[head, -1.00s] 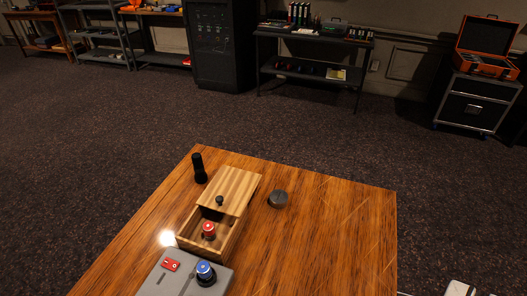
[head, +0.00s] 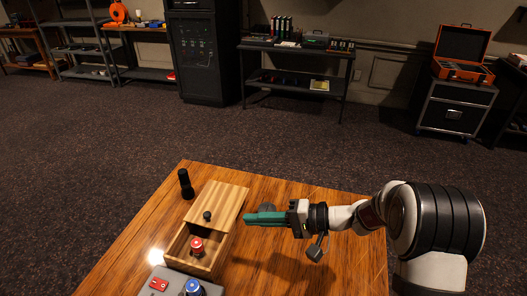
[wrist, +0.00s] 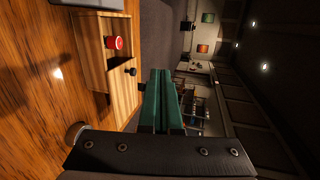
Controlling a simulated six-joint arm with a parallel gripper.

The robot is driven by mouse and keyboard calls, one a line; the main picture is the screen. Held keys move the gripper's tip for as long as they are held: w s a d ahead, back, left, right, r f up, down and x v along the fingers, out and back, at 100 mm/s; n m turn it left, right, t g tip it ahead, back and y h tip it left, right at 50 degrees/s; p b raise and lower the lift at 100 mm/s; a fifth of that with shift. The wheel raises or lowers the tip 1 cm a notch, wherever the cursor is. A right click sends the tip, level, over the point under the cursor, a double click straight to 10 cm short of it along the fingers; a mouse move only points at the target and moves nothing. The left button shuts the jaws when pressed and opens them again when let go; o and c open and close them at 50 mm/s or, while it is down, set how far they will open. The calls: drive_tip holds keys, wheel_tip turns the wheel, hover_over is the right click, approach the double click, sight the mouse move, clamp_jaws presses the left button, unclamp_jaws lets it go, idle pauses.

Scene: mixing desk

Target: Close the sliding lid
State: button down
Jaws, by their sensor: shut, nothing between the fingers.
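The wooden box (head: 212,262) stands on the desk, its front part uncovered. Its striped sliding lid (head: 224,200) covers the back part and carries a black knob (head: 207,215) near its front edge. A red-topped piece (head: 196,245) sits in the uncovered part. My gripper (head: 248,219) has teal fingers, shut and empty, just right of the lid and pointing left toward it. In the wrist view the fingers (wrist: 160,74) appear beside the knob (wrist: 131,71) and lid (wrist: 126,95). I cannot tell whether they touch the lid.
A black flashlight-like cylinder (head: 185,184) stands left of the box. A dark round object (head: 267,208) lies behind my fingers. A grey panel (head: 170,289) with a red switch (head: 159,284) and a blue knob (head: 193,288) is in front. The desk's right side (head: 290,270) is mostly clear.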

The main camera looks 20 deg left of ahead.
sight(222, 220)
drive_tip(key=w+a+f+t+y, duration=0.2)
drive_tip(key=w+f+t, duration=0.3)
drive_tip(key=w+f, duration=0.45)
drive_tip(key=shift+m, duration=0.3)
drive_tip(key=x, duration=0.9)
drive_tip(key=shift+s+a+f, duration=0.2)
drive_tip(key=shift+s+a, duration=0.15)
drive_tip(key=shift+a, duration=0.05)
drive_tip(key=shift+s+a+f, duration=0.15)
drive_tip(key=shift+s+a, duration=0.1)
drive_tip(key=shift+s, duration=0.3)
drive_tip(key=shift+s+a+f, duration=0.1)
drive_tip(key=shift+s+a, duration=0.2)
drive_tip(key=shift+s, duration=0.3)
drive_tip(key=shift+s+a, duration=0.25)
drive_tip(key=shift+s, duration=0.25)
drive_tip(key=shift+f, duration=0.1)
drive_tip(key=shift+s, duration=0.1)
drive_tip(key=s, duration=1.2)
drive_tip(key=shift+s, duration=0.35)
